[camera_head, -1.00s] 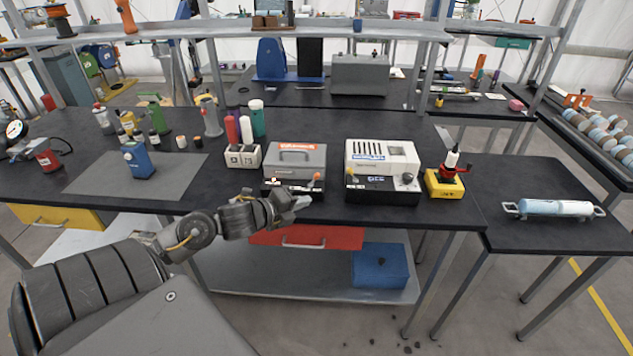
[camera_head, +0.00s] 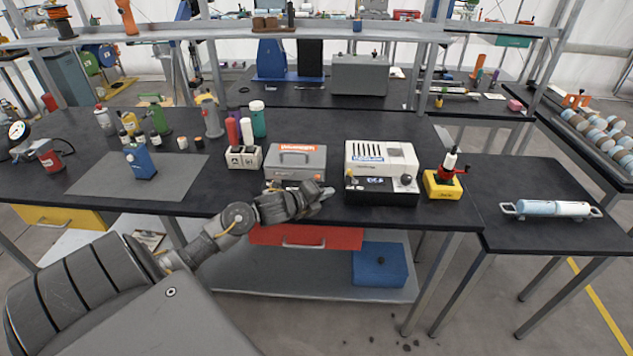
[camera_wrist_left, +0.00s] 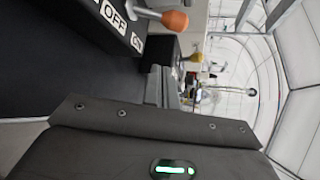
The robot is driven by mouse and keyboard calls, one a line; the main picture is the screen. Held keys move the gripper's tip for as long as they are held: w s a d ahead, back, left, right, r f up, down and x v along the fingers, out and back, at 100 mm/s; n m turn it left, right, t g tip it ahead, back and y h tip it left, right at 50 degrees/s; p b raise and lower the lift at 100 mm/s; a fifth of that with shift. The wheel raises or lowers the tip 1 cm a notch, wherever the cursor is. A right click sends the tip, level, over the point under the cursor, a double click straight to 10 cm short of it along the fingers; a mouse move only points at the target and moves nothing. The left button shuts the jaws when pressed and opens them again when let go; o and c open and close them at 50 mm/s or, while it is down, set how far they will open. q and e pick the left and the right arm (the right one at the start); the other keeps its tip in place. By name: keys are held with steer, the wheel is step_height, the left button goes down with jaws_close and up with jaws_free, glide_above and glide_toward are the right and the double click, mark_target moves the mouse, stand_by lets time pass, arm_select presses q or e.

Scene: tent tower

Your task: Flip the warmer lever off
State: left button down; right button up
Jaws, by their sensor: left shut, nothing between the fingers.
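A grey box with a carry handle and an orange label (camera_head: 297,160) stands on the black bench; I take it for the warmer. Its black front panel is mostly hidden behind my left gripper (camera_head: 326,191) in the head view. In the left wrist view an orange-tipped lever (camera_wrist_left: 174,20) sticks out from the panel beside OFF (camera_wrist_left: 112,14) and ON labels. My right gripper is not in view.
A yellow block with a red-and-white tool (camera_head: 444,182) is further right. A small white holder (camera_head: 243,157) and bottles stand at the left.

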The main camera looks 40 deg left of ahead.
arm_select(q)
steer(key=shift+w+a+r+p, duration=0.15)
steer(key=shift+a+r+p, duration=0.1)
steer(key=shift+a+p, duration=0.3)
steer(key=shift+w+a+r+p, duration=0.15)
steer(key=shift+a+r+p, duration=0.15)
steer(key=shift+a, duration=0.4)
steer(key=shift+s+a+r, duration=0.1)
steer(key=shift+s+a, duration=0.05)
steer(key=shift+a, duration=0.3)
